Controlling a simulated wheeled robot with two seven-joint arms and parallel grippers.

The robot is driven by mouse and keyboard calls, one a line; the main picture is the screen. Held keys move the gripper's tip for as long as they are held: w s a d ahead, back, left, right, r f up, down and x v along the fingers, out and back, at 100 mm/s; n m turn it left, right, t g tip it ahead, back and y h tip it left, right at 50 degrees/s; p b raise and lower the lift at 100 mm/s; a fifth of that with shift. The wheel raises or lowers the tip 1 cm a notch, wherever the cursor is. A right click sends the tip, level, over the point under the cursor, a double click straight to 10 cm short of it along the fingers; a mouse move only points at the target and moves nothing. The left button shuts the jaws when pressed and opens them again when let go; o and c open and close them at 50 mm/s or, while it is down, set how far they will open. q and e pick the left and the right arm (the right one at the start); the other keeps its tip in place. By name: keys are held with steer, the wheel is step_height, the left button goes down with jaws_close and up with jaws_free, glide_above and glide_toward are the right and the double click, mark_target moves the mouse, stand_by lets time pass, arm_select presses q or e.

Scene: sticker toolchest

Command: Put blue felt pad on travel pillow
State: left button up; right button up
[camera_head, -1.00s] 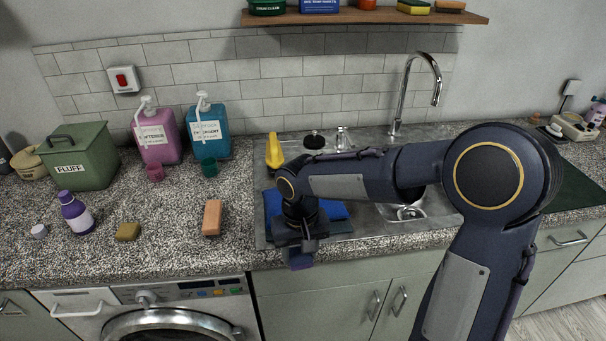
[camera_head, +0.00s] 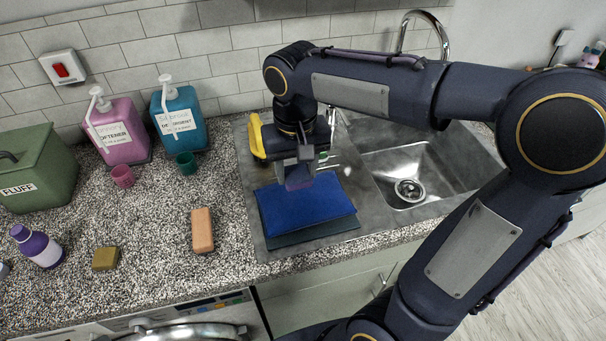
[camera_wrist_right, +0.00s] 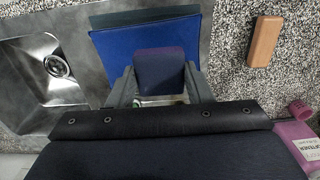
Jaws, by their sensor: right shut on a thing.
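My right gripper (camera_head: 300,172) is shut on a small purplish-blue pad, which looks like the blue felt pad (camera_wrist_right: 160,72); it also shows in the head view (camera_head: 299,183). The gripper points down at the back edge of a wide, flat blue slab (camera_head: 308,212), which seems to be the travel pillow. The slab also shows in the wrist view (camera_wrist_right: 115,50) and lies on a dark grey-green piece on the metal drainboard. The held pad overlaps the slab in both views; whether they touch I cannot tell. My left gripper is not in view.
The sink bowl (camera_head: 415,170) and tap (camera_head: 440,30) are right of the slab. A yellow bottle (camera_head: 257,137) stands close left of the gripper. An orange-brown block (camera_head: 202,230), pink jug (camera_head: 115,130) and blue jug (camera_head: 180,118) are on the counter to the left.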

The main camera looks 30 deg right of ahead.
glide_above(304, 192)
steer(key=f, duration=0.5)
steer(key=shift+s+a+f, duration=0.15)
steer(key=shift+s+a, duration=0.1)
steer(key=f, duration=0.3)
steer(key=shift+w+d+f+p, duration=0.15)
steer(key=shift+w+d+p, duration=0.1)
steer(key=shift+p, duration=0.15)
steer(key=shift+f, duration=0.3)
steer(key=shift+f+b, duration=0.5)
steer(key=o, duration=0.9)
steer(key=shift+c, duration=0.2)
steer(key=shift+r, duration=0.1)
